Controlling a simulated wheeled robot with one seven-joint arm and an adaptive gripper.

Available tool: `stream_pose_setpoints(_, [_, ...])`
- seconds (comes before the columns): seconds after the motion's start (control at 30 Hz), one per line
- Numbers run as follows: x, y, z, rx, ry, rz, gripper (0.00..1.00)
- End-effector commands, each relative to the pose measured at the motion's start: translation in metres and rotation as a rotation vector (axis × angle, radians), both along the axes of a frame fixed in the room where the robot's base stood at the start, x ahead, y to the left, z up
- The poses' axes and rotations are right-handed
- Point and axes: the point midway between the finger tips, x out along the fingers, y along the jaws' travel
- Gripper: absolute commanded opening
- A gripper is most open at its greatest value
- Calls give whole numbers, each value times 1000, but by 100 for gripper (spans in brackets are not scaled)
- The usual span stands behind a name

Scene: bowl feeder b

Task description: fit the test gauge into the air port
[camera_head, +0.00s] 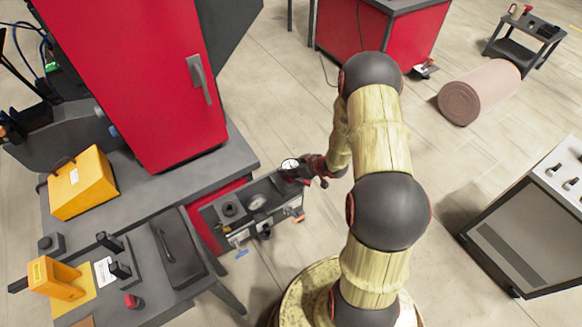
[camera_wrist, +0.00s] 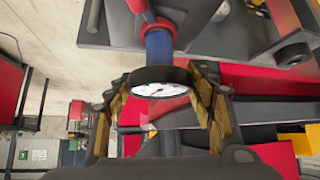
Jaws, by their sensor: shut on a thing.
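The test gauge has a round white dial with a black rim. In the wrist view the gauge (camera_wrist: 158,88) sits between the gold fingers of my gripper (camera_wrist: 165,95), which is shut on it. A blue stem (camera_wrist: 158,42) with a red ring (camera_wrist: 163,24) runs upward beyond the dial. In the head view the gauge (camera_head: 290,164) shows at the tip of my gripper (camera_head: 303,170), over the far right end of a low grey unit (camera_head: 281,203). I cannot tell the air port apart from the stem and ring, or whether the gauge is seated.
The low unit carries a second round dial (camera_head: 256,201) and a dark round knob (camera_head: 230,209). A red cabinet (camera_head: 150,90) stands behind left. A workbench with a yellow box (camera_head: 82,183) and a black case (camera_head: 178,247) lies left.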

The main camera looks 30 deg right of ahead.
Motion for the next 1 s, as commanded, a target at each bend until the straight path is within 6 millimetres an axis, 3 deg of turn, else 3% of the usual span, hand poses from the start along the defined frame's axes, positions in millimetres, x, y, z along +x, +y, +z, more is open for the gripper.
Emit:
stream_pose_setpoints(0.03, [-1,0,-1,1,3,-1,23])
stream_pose_setpoints(0.07, [-1,0,-2,1,3,-1,56])
stream_pose_setpoints(0.4, [-1,0,-1,0,2,-1,75])
stream_pose_setpoints(0.77, [-2,-1,1,0,1,-1,76])
stream_pose_setpoints(1.0, [-24,-8,26,-1,0,-4,76])
